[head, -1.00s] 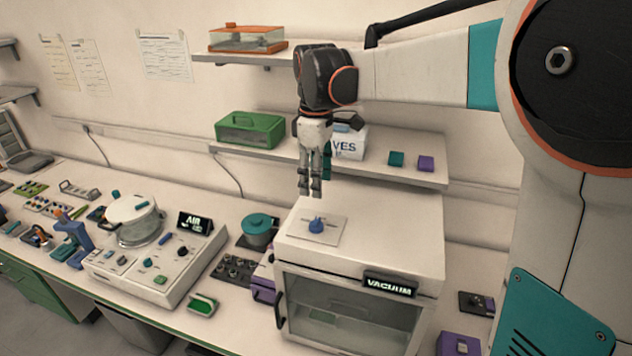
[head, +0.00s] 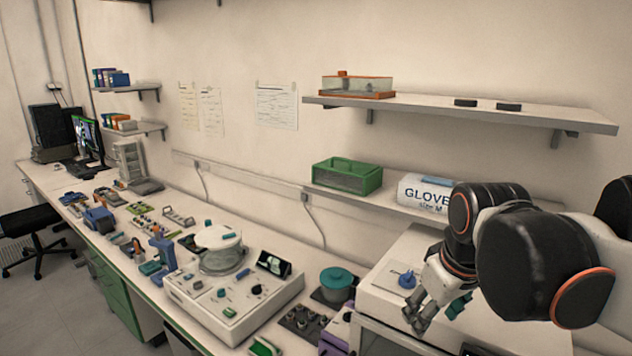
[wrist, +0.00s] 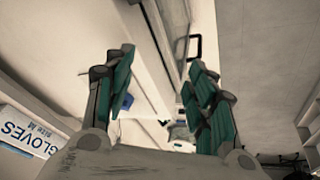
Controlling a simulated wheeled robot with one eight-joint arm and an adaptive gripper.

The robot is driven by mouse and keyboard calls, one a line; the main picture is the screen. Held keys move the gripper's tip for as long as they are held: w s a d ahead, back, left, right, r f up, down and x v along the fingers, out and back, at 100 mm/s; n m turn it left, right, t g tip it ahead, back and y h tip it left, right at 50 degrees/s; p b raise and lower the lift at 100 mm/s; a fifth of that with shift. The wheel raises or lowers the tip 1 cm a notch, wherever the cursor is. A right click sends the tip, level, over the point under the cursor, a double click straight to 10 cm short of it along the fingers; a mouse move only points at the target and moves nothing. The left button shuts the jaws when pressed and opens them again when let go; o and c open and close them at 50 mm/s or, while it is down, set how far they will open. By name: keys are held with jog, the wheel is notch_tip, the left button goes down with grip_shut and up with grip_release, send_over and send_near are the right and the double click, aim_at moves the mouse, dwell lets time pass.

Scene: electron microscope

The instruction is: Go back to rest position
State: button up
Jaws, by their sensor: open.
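My gripper (head: 418,318) is at the lower right of the head view, in front of the white vacuum oven (head: 385,297) and low over its near edge. Its fingers tilt down and to the left. In the wrist view my gripper (wrist: 155,95) shows two teal-padded fingers spread apart with nothing between them. A blue knob (head: 407,280) on a pale plate sits on the oven top, just left of and behind the gripper. My folded arm hides much of the oven.
A box of gloves (head: 425,194) and a green case (head: 347,176) stand on the lower shelf behind the arm. A teal pot (head: 336,280) and a white machine with a round chamber (head: 235,305) stand to the left.

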jog(key=s+f+m+t+b, duration=0.3)
jog(key=s+f+b, duration=0.4)
jog(key=f, duration=0.6)
jog(key=shift+s+f+m, duration=0.2)
jog(key=shift+s+m, duration=0.6)
jog(key=shift+s, duration=0.25)
